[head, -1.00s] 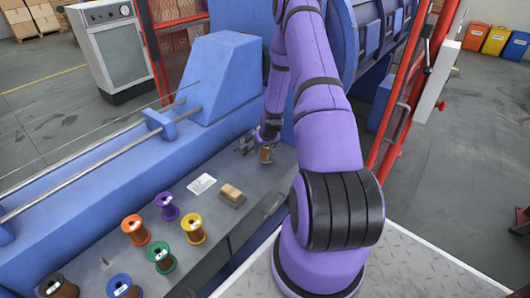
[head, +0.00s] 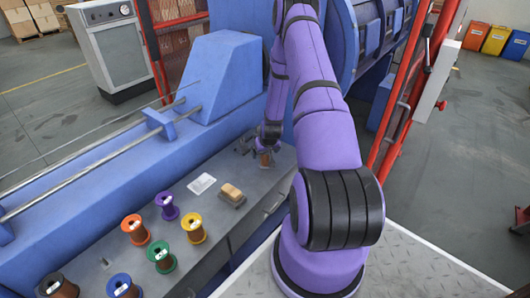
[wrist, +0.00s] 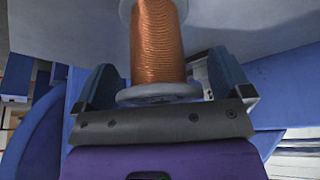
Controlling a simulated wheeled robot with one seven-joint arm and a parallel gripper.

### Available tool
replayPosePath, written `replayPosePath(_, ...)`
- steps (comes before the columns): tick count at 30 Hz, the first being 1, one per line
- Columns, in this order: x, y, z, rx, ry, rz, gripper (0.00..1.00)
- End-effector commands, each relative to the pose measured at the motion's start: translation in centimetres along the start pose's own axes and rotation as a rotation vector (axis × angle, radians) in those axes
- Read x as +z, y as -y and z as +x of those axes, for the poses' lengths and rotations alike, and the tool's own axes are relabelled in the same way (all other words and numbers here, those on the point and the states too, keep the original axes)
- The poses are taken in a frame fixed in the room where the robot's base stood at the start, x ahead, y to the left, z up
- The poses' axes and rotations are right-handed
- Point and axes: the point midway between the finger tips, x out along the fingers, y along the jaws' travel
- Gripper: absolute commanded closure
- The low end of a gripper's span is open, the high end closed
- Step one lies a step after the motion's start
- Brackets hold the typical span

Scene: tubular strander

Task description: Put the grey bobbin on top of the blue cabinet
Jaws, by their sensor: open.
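The grey bobbin, with pale grey flanges and copper wire, shows in the wrist view (wrist: 158,45) and as a small shape at the far end of the bench in the head view (head: 265,159). My gripper (wrist: 160,90) is open, with one dark blue finger on each side of the bobbin's near end. Gaps show between fingers and bobbin. In the head view my gripper (head: 267,147) partly hides the bobbin. A blue sloped housing (head: 215,80) stands behind the bench; I cannot tell whether it is the blue cabinet.
Several coloured spools, including a yellow one (head: 194,228) and a purple one (head: 167,206), stand on the grey bench (head: 185,265). A small block (head: 231,194) and a white paper (head: 202,183) lie nearer my gripper. A red frame (head: 405,90) stands to the right.

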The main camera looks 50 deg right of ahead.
Motion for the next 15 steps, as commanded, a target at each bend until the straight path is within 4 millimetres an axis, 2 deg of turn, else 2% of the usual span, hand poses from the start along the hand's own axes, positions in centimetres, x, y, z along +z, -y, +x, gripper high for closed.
replayPosePath(5, -0.2, 0.0, -1.2, 0.001, -0.002, 0.000, 0.03)
replayPosePath(15, -0.2, -0.1, -7.0, 0.001, -0.003, 0.001, 0.03)
